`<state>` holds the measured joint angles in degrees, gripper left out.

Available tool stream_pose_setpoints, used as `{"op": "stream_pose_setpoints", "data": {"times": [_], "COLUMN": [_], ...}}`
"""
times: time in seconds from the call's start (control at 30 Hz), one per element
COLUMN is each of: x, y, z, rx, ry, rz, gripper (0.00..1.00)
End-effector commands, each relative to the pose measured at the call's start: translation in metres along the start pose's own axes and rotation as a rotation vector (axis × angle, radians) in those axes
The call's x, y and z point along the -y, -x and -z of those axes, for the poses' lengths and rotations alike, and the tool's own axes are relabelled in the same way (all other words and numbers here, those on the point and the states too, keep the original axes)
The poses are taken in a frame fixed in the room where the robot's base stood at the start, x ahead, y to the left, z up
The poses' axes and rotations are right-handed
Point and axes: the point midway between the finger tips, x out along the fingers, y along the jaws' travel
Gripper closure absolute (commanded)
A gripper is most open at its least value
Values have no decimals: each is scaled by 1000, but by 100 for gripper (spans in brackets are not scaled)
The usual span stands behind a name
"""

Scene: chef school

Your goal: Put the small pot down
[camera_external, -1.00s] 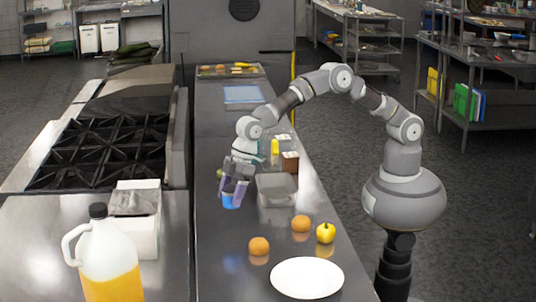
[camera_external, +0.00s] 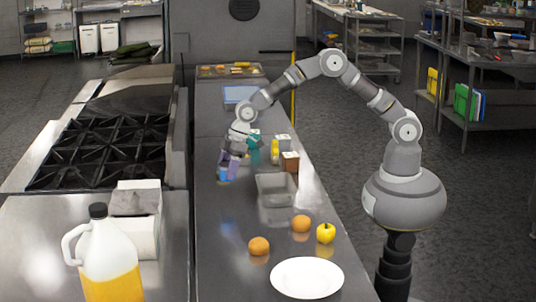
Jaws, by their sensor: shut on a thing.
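The small pot appears as a little blue thing (camera_external: 225,175) at the lower end of my gripper (camera_external: 231,166). My gripper points down over the left part of the long steel counter (camera_external: 225,245), left of and a little beyond the grey metal tray (camera_external: 277,190). The gripper is shut on the pot, and its fingers hide part of it. I cannot tell whether the pot's underside touches the counter.
A teal thing (camera_external: 254,142), a yellow bottle (camera_external: 275,152) and a brown box (camera_external: 290,162) stand close to the right of my gripper. Oranges (camera_external: 259,246), a yellow fruit (camera_external: 325,233) and a white plate (camera_external: 307,278) lie nearer. The counter's near left is clear.

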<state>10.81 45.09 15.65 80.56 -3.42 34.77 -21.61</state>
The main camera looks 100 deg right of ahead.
Motion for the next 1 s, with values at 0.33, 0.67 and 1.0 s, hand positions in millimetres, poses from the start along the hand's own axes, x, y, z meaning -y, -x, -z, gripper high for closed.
{"op": "stream_pose_setpoints", "data": {"times": [0.33,0.67,1.0], "x": [1,0,0], "y": [-53,-72,-75], "z": [-22,-29,-30], "rx": [1,-2,-1], "ry": [0,1,1], "rz": [0,-1,-1], "gripper": [72,72,11]}}
